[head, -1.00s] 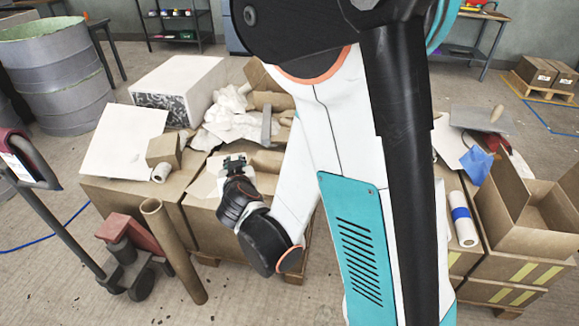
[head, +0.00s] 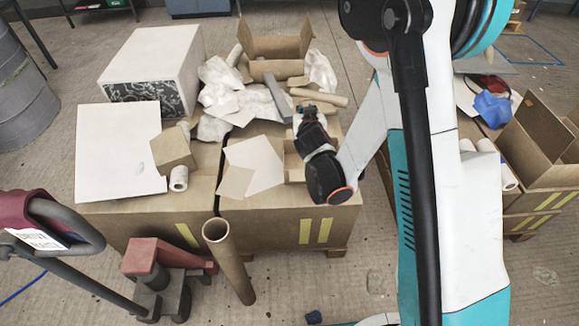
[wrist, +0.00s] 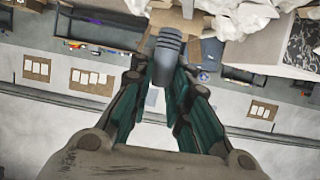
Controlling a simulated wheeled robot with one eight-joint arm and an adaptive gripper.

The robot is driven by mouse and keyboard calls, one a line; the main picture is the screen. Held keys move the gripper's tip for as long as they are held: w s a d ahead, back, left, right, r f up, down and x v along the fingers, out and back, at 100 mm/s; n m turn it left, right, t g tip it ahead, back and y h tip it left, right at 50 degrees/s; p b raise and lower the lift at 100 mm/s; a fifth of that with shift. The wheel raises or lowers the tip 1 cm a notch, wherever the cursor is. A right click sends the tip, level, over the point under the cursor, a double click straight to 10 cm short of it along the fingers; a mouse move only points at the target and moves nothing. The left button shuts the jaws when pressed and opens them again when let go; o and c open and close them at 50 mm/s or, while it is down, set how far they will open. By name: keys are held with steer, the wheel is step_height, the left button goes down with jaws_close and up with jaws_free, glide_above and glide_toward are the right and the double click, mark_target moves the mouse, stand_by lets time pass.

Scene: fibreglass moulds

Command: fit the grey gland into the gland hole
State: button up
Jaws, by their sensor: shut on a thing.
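My gripper (head: 308,112) is above the right part of the cluttered cardboard boxes in the head view. In the wrist view my gripper (wrist: 160,82) has its two dark green fingers closed around a ribbed grey cylindrical piece, which I take to be the grey gland (wrist: 166,58). The gland points away from the palm, its ribbed end beyond the fingertips. In the head view the gland is too small to make out. I cannot pick out the gland hole in either view.
A white box (head: 155,60) with a dark patterned face stands at back left. An open carton (head: 275,48), crumpled white sheets (head: 222,80) and a grey bar (head: 278,97) clutter the top. A cardboard tube (head: 228,262) stands in front, beside a pallet truck (head: 165,268).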

steer(key=w+a+f+n+y, duration=0.55)
steer(key=w+a+f, duration=0.8)
steer(key=a, duration=0.35)
steer(key=shift+m+g, duration=0.3)
steer(key=shift+m, duration=0.05)
steer(key=shift+w+d+f+b, duration=0.1)
steer(key=shift+f+b, duration=1.65)
steer(key=shift+f, duration=3.15)
steer(key=shift+w+d+f+b, duration=0.1)
steer(key=shift+f+b, duration=1.65)
steer(key=shift+f, duration=3.15)
steer(key=o, duration=0.8)
